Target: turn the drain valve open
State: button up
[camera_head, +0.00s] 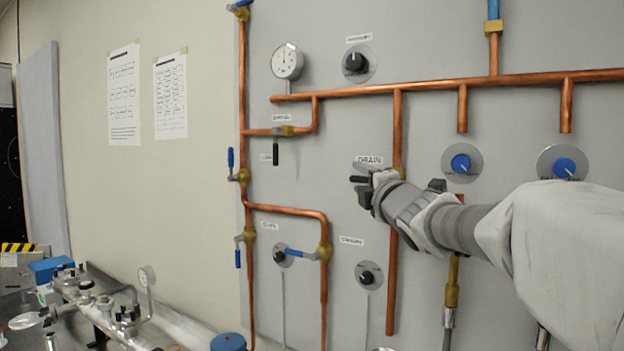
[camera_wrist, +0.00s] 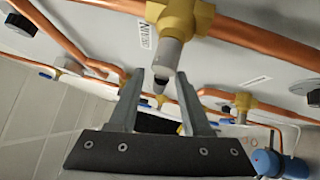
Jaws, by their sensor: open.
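The DRAIN label (camera_head: 370,160) is on the grey panel, and my gripper (camera_head: 362,188) is just below it in the head view. My gripper and wrist hide most of the valve there. In the wrist view, the drain valve's brass body (camera_wrist: 180,15) sits on a copper pipe, with a grey stem (camera_wrist: 166,55) pointing toward me. My gripper (camera_wrist: 168,82) is open, its two fingers spread either side of the stem's line. The stem's end lies near the fingertips; contact is not clear. The valve's handle is not clearly visible.
Copper pipes (camera_head: 450,86) run across the panel around my arm. A pressure gauge (camera_head: 287,62), a black knob (camera_head: 355,62) and two blue knobs (camera_head: 461,163) (camera_head: 563,168) are mounted nearby. Blue-handled valves stand at the left. A bench with metal piping (camera_head: 100,305) is at lower left.

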grip_shut()
dwell(1.4)
